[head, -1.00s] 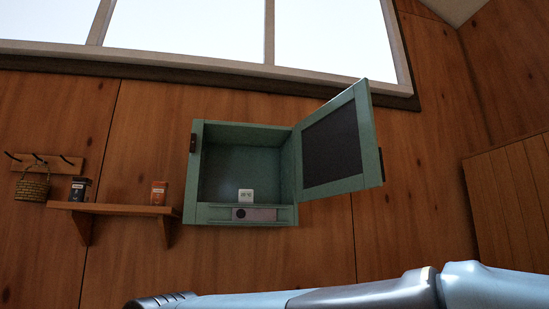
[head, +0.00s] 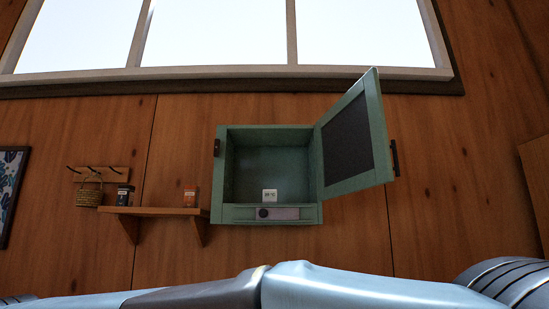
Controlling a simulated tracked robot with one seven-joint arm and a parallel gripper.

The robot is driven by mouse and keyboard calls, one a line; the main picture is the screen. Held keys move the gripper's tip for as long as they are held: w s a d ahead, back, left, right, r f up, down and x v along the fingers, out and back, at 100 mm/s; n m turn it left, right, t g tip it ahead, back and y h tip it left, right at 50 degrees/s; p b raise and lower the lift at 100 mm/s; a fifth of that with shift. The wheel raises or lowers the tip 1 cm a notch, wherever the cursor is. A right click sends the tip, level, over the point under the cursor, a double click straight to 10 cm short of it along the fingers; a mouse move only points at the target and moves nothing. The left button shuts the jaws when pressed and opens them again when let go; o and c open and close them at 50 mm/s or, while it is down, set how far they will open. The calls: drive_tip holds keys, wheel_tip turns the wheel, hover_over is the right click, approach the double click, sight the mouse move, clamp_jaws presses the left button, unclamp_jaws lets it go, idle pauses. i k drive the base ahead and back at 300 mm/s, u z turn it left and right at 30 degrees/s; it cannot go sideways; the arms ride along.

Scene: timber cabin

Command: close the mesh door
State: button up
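A green wall cabinet (head: 237,214) hangs on the timber wall near the middle of the head view. Its mesh door (head: 347,143), a green frame around a dark panel, is hinged on the cabinet's right side and stands wide open, swung out toward the right. A dark handle (head: 394,158) is on the door's free right edge. A dark catch (head: 217,147) is on the cabinet's left side. Inside the cabinet stands a small white block-shaped item (head: 269,195). My arm's links cross the bottom of the view, below and apart from the cabinet. My gripper is not in view.
A wooden shelf (head: 160,211) left of the cabinet holds a dark tin (head: 124,195) and an orange box (head: 190,195). A basket (head: 89,194) hangs from a hook rail farther left. A large window is above. The wall right of the door is bare.

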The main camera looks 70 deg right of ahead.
sight(352, 146)
drive_tip(key=u, duration=0.45)
drive_tip(key=k, duration=2.9)
drive_tip(key=z, duration=1.4)
drive_tip(key=i, duration=1)
drive_tip(key=z, duration=0.05)
